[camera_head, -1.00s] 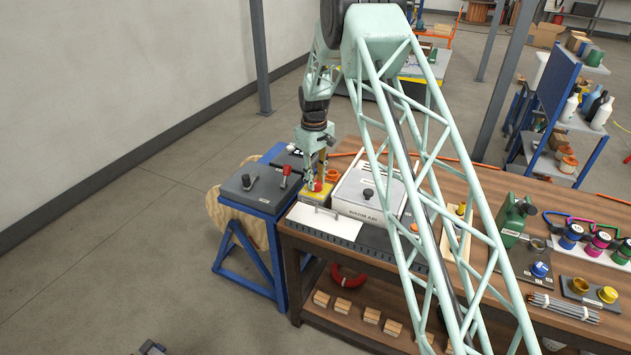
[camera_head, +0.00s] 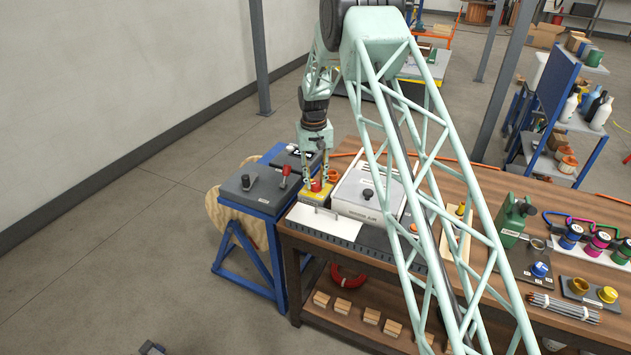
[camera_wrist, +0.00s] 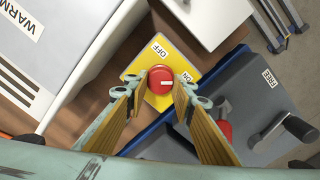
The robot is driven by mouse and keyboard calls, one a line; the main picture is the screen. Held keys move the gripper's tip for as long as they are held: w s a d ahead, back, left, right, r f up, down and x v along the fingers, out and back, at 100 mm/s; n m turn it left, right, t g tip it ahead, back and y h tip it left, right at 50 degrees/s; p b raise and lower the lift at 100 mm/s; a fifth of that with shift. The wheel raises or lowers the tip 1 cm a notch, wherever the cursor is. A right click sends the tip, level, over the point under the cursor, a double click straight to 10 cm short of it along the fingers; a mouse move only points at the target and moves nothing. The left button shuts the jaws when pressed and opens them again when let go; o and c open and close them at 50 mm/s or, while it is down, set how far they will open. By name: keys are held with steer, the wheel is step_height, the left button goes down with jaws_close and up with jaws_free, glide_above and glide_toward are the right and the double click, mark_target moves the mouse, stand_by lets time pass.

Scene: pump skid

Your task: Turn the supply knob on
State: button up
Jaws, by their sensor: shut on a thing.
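The red supply knob (camera_wrist: 161,80) sits on a yellow plate (camera_wrist: 183,51) with an OFF label (camera_wrist: 160,51) above it and a partly hidden ON label (camera_wrist: 187,78) to its right in the wrist view. The white mark on the knob lies on its right side, towards the ON label. My gripper (camera_wrist: 163,90) points down with one finger on each side of the knob and is shut on it. In the head view, my gripper (camera_head: 316,184) is over the yellow plate (camera_head: 316,198) at the bench's left end.
The white WARM AIR box (camera_head: 355,211) stands close on the right in the head view. A blue stand (camera_head: 262,206) with a red-handled lever (camera_head: 286,170) is close on the left. A white panel (camera_head: 310,217) lies in front of the yellow plate.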

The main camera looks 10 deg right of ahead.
mark_target(315, 183)
stand_by(0.4)
steer(key=o, duration=0.8)
steer(key=shift+o, duration=0.2)
steer(key=shift+r, duration=0.1)
step_height(315, 183, up, 12)
steer(key=shift+a, duration=0.15)
stand_by(0.5)
